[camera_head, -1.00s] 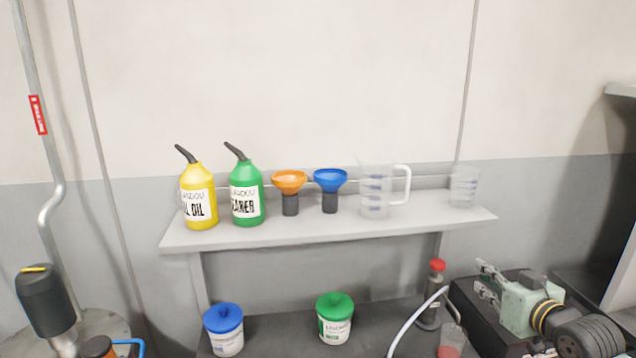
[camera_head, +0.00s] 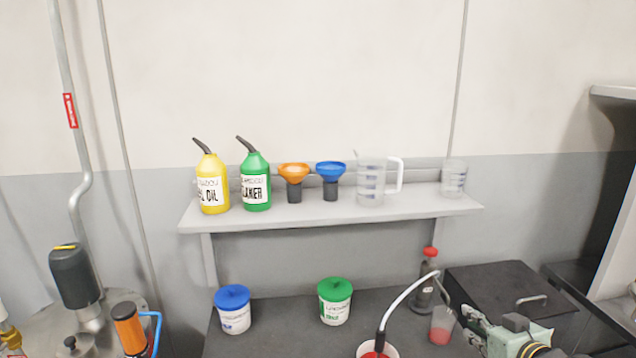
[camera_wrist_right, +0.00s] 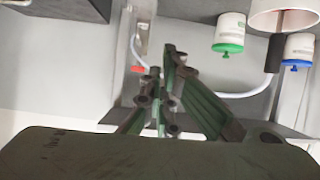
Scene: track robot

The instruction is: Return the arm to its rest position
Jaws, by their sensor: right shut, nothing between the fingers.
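My right gripper (camera_head: 470,322) is at the bottom right of the head view, with its pale green arm entering from the lower edge. It is shut and empty, in front of the lower bench near a small clear cup with red contents (camera_head: 441,325). In the right wrist view its green fingers (camera_wrist_right: 165,85) are together with nothing between them. My left gripper is not in view.
A dark case (camera_head: 505,300) stands right of the cup, beside a dark bottle with a red cap (camera_head: 426,285). A hose bends to a white container (camera_head: 364,349). Blue-lidded (camera_head: 234,315) and green-lidded (camera_head: 335,308) tubs stand left. The upper shelf (camera_head: 300,215) holds bottles, funnels and jugs.

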